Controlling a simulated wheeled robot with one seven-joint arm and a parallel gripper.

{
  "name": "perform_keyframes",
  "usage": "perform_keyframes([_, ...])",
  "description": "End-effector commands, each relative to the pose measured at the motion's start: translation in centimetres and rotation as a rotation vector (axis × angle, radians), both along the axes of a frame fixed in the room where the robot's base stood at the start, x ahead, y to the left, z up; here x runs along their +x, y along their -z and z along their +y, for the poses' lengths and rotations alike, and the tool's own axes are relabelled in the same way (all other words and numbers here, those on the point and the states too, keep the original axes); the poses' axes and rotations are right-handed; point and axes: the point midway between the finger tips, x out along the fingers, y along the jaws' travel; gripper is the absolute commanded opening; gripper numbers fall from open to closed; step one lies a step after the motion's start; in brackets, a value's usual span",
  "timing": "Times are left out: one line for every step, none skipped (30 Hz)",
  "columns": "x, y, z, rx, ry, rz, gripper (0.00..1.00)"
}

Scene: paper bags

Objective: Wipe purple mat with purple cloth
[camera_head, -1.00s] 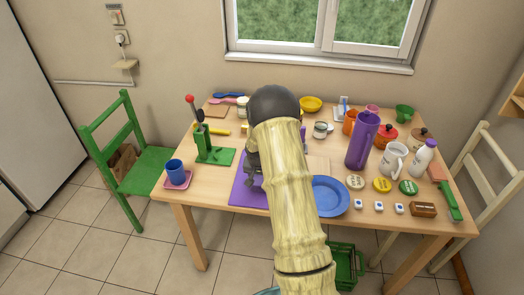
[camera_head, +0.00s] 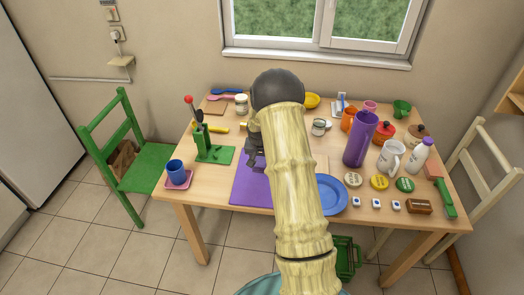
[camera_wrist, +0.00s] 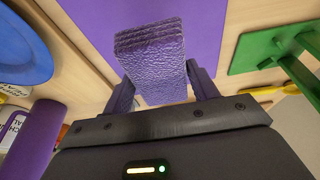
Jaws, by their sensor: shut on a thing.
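The purple mat (camera_head: 248,190) lies flat on the table left of centre, partly hidden by my arm in the head view. It also shows in the wrist view (camera_wrist: 205,22). My gripper (camera_wrist: 160,85) is shut on the folded purple cloth (camera_wrist: 155,55), which has a crinkled surface. The cloth lies over the mat's edge area in the wrist view; whether it touches the mat I cannot tell. In the head view my gripper (camera_head: 255,155) is over the far part of the mat, and the cloth is hidden there.
A green stand with a red-knobbed lever (camera_head: 210,150) is left of the mat. A blue plate (camera_head: 328,195) lies to the right, near a tall purple cup (camera_head: 360,140). A blue cup (camera_head: 176,171) stands on a pink coaster at the left edge. Several jars and mugs crowd the right side.

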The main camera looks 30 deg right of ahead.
Motion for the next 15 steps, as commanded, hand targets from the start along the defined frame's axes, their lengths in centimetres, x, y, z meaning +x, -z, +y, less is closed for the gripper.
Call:
perform_keyframes([0.0, -0.8, 0.1, 0.0, -0.001, 0.0, 0.37])
perform_keyframes([0.0, -1.1, 0.1, 0.0, 0.0, 0.0, 0.37])
perform_keyframes([0.0, -1.4, 0.1, 0.001, 0.0, -0.001, 0.37])
perform_keyframes([0.0, -1.6, 0.1, 0.001, 0.0, -0.001, 0.37])
perform_keyframes([0.0, -1.7, 0.1, 0.001, 0.0, -0.001, 0.37])
perform_keyframes([0.0, -1.9, 0.1, 0.001, 0.0, -0.001, 0.37])
perform_keyframes([0.0, -2.0, 0.2, 0.001, -0.001, 0.0, 0.37])
perform_keyframes([0.0, -2.0, 0.2, 0.001, -0.001, 0.0, 0.37])
perform_keyframes([0.0, -2.1, 0.2, 0.001, -0.001, 0.0, 0.37])
perform_keyframes([0.1, -2.1, 0.2, 0.001, -0.001, 0.0, 0.37])
perform_keyframes([0.0, -2.1, 0.2, 0.001, -0.001, 0.0, 0.37])
perform_keyframes([0.1, -2.0, 0.2, 0.001, -0.001, 0.0, 0.37])
perform_keyframes([0.1, -2.0, 0.2, 0.001, -0.003, -0.001, 0.37])
perform_keyframes([0.1, -2.0, 0.2, 0.001, -0.003, -0.001, 0.37])
perform_keyframes([0.1, -2.0, 0.2, 0.001, -0.003, -0.001, 0.37])
